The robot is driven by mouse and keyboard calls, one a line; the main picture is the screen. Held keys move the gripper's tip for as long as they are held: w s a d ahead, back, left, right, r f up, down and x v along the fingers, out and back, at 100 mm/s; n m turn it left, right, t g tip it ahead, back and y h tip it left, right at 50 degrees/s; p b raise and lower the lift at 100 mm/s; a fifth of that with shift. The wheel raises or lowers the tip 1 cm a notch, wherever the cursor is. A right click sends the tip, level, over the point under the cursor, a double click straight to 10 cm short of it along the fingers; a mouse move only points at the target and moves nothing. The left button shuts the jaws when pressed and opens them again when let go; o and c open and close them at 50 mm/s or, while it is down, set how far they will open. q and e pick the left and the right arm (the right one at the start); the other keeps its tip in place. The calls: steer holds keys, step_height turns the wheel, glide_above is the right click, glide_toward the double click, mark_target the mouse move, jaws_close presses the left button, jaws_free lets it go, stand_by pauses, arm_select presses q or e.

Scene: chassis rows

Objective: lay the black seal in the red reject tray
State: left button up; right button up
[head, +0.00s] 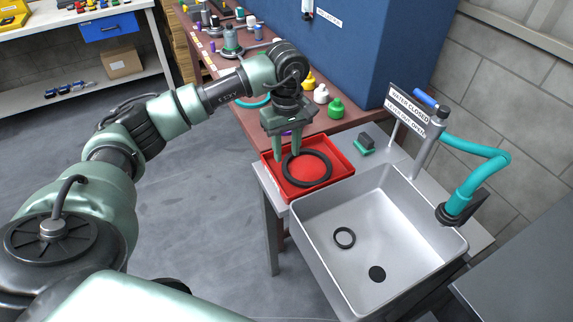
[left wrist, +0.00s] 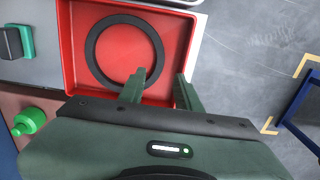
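The black seal (head: 326,177), a flat ring, lies in the red reject tray (head: 340,172) and appears to rest on its floor. The left wrist view also shows the seal (left wrist: 93,42) and the tray (left wrist: 186,30). My left gripper (head: 287,155) is above the tray's back left part, fingers pointing down. In the left wrist view, the fingers (left wrist: 160,88) stand apart with nothing between them. One finger overlaps the seal's near edge in that view; whether it touches cannot be told. My right gripper is not in view.
A grey sink (head: 400,235) adjoins the tray, with a smaller black ring (head: 344,246) and a dark drain (head: 377,274) inside. A teal tap hose (head: 485,160) rises behind it.

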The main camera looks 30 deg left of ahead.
arm_select(q)
step_height(320, 180, up, 5)
steer(key=shift+f, duration=0.1)
stand_by(0.7)
